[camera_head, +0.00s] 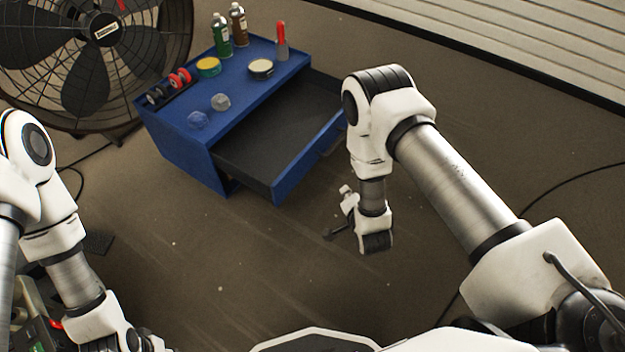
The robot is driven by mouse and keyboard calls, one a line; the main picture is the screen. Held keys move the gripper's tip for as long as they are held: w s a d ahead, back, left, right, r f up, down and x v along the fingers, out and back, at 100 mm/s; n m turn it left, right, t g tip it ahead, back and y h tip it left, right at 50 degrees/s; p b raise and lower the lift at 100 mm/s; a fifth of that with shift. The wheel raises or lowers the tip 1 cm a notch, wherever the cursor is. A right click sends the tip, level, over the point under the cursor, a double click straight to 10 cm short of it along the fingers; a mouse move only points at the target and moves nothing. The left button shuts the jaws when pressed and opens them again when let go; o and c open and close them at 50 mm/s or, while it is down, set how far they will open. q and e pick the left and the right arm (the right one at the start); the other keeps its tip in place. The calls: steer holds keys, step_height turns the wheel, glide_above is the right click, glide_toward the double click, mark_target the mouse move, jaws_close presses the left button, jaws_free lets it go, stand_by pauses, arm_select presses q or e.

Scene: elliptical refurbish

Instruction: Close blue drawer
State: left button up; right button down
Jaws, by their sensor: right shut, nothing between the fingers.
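The blue drawer (306,160) is pulled out of a blue cabinet (188,150) and stands open towards the right. My right gripper (332,234) is small and dark in the view, below and a little right of the drawer's front corner. It is shut with nothing in it and appears apart from the drawer. My right arm hides the far right end of the drawer front. My left arm is at the lower left; its gripper fingers are out of the picture.
On the cabinet top stand bottles (220,35), a red-tipped tube (281,42), round tins (208,67), tape rolls (179,78) and two lumps (198,120). A large fan (90,60) stands behind left. Cables lie on the floor. The floor before the drawer is clear.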

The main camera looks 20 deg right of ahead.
steer(key=w+a+f+m+t+b, duration=0.1)
steer(key=w+f+m+t+b, duration=0.45)
steer(key=w+f+b, duration=0.2)
steer(key=b, duration=0.6)
glide_toward(312, 146)
steer(key=w+d+f, duration=0.1)
steer(key=w+d, duration=0.2)
steer(key=shift+w+a+m+h+b, duration=0.45)
steer(key=shift+w+a+b, duration=0.35)
steer(key=shift+w, duration=0.45)
steer(key=shift+w+a, duration=0.3)
steer(key=shift+w+a+r, duration=0.1)
steer(key=shift+w+r, duration=0.05)
arm_select(q)
step_height(312, 146, down, 19)
steer(key=shift+w, duration=0.15)
steer(key=shift+w, duration=0.1)
